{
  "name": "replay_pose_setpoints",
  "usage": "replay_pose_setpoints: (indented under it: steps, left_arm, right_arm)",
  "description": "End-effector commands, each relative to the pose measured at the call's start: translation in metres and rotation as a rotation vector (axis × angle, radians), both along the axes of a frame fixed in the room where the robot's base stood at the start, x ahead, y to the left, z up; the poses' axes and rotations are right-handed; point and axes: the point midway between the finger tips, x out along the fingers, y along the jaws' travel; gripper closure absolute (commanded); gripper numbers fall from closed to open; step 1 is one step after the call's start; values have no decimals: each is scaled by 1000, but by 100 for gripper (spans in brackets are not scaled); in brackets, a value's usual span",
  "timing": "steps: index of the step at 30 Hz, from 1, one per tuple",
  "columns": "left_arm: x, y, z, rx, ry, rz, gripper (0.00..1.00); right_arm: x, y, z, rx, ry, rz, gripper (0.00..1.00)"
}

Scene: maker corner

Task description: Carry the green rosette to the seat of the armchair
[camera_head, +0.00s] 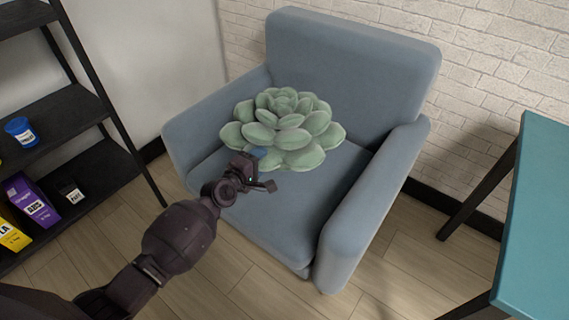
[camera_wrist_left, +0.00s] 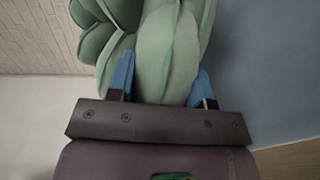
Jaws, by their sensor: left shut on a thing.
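The green rosette (camera_head: 284,127) is a large, plump, succulent-shaped cushion with pale green petals. In the head view it is over the seat of the blue-grey armchair (camera_head: 268,222), toward the back left; I cannot tell whether it touches the seat. My left gripper (camera_head: 262,160) reaches in from the lower left and is shut on a front petal. In the left wrist view, the blue fingertips (camera_wrist_left: 160,82) sit on both sides of a petal of the rosette (camera_wrist_left: 168,40). My right gripper is not in view.
A dark shelf (camera_head: 75,118) with a blue tub (camera_head: 21,132) and purple and yellow boxes stands at the left. A teal-topped table (camera_head: 540,215) is at the right. A white brick wall (camera_head: 490,60) is behind the armchair. Wood floor shows in front.

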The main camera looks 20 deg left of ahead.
Motion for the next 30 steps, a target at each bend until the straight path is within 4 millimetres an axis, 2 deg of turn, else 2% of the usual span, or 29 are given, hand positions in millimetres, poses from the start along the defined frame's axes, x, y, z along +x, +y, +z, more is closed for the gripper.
replay_pose_setpoints:
  steps: [1, 6, 10, 15, 27, 30]
  left_arm:
    - [2, -2, 6, -2, -11, 5, 92]
    - [3, -2, 13, 5, -26, 22, 92]
    - [2, -1, 3, 13, -32, 24, 92]
    - [0, -1, -37, 14, -20, 23, 92]
    - [-1, -1, -121, 14, -20, 23, 92]
    - [-1, -1, -136, 14, -23, 24, 92]
  right_arm:
    - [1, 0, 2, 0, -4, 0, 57]
    - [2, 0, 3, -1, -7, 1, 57]
    - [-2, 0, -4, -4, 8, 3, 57]
    - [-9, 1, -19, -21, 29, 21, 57]
    - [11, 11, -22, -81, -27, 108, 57]
    - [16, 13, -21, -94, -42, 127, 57]
